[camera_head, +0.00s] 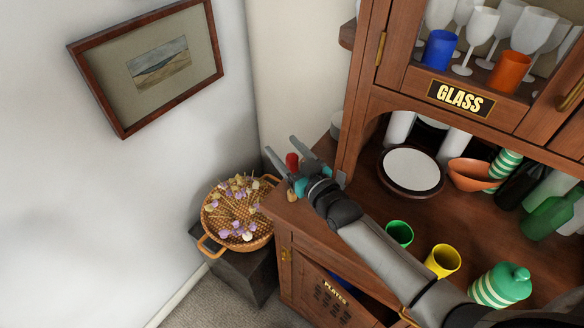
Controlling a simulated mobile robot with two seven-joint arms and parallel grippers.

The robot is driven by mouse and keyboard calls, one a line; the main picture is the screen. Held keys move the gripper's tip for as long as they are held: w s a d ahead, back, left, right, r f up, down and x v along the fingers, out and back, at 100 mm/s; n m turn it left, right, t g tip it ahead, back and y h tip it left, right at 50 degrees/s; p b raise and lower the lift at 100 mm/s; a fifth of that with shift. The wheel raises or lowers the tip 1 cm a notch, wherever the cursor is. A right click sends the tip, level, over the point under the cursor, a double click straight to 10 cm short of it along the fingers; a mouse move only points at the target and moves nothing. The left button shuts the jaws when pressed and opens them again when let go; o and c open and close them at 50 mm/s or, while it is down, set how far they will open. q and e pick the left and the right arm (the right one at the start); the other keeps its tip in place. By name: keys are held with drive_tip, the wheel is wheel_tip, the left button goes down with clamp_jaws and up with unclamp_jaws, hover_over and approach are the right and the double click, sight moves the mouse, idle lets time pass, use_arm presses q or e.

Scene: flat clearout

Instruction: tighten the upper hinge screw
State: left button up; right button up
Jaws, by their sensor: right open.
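My right gripper (281,146) is open, its two fingers pointing up and left past the left end of the wooden cabinet's counter (310,215). A small red object (291,160) shows between or behind its fingers; I cannot tell whether they touch it. A brass hinge (285,254) is on the left edge of the lower door marked PLATES (335,295), which seems to stand ajar. Another brass fitting (381,48) is on the left edge of the upper glass door. No screw can be made out on either. My left gripper is not in view.
Green (399,233) and yellow (442,260) cups and a striped green jar (500,286) stand on the counter near my right arm. Plates (410,170) and bottles are behind. A flower basket (238,213) sits on a dark box at left. Glasses fill the upper cabinet.

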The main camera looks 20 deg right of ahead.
drive_tip(key=shift+w, duration=0.1)
clamp_jaws()
idle(0.6)
